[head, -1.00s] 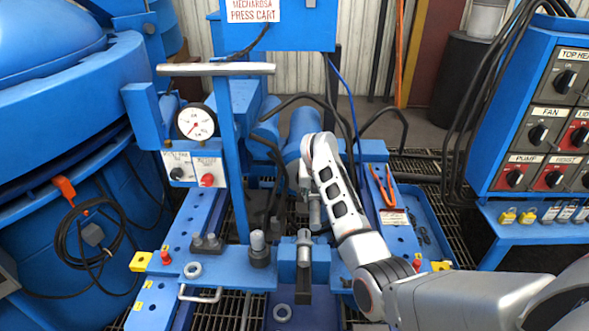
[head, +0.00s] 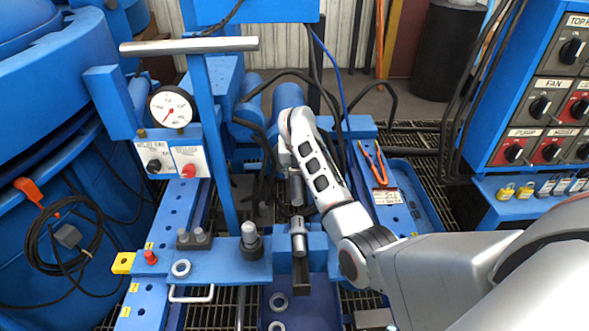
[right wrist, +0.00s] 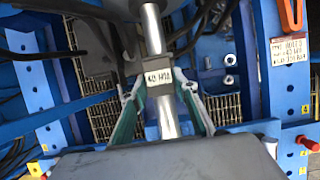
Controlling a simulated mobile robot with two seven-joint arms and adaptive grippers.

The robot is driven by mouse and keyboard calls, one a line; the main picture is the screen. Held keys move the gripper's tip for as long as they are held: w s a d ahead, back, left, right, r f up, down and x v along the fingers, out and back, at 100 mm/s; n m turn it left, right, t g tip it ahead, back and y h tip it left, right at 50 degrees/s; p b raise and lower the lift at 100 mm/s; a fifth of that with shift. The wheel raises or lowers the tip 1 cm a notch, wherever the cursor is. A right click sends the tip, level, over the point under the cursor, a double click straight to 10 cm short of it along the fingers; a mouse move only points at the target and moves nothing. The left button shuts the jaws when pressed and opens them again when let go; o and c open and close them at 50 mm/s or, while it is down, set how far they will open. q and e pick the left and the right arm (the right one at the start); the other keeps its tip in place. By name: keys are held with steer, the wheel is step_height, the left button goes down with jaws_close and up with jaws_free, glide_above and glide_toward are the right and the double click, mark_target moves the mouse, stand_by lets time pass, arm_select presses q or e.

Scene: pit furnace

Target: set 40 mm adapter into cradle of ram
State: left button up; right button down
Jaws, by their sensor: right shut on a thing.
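The adapter (right wrist: 160,77) is a grey metal piece with a white label in the right wrist view. My right gripper (right wrist: 158,98) is shut on it, with one finger on each side. In the head view my arm hides most of the fingers; a grey metal piece (head: 297,190) shows just below my wrist. A silver cylinder (head: 299,238) with a dark bar in front of it, likely the ram with its cradle, lies close by on the blue crossbeam. I cannot tell whether the two touch. My left gripper is not in view.
A blue crossbeam (head: 215,263) carries metal fittings and a dark-based post (head: 251,240). A gauge (head: 171,107) stands at left on the press frame. Orange-handled pliers (head: 373,162) lie at right. Black hoses and a blue cable run close behind my arm.

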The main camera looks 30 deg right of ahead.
steer(key=shift+f+b, duration=0.4)
steer(key=shift+f, duration=0.3)
steer(key=shift+w+f+b, duration=0.1)
steer(key=shift+f+b, duration=0.35)
steer(key=shift+f, duration=0.8)
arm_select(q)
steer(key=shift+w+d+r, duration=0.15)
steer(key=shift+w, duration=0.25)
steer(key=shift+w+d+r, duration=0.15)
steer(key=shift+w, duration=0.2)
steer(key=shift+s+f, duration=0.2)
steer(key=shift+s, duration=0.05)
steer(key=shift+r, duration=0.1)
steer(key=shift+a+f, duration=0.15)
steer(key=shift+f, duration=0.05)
arm_select(e)
steer(key=shift+f, duration=0.2)
arm_select(q)
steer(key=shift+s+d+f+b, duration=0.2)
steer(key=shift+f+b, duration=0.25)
steer(key=shift+b, duration=0.05)
arm_select(e)
steer(key=shift+f, duration=0.6)
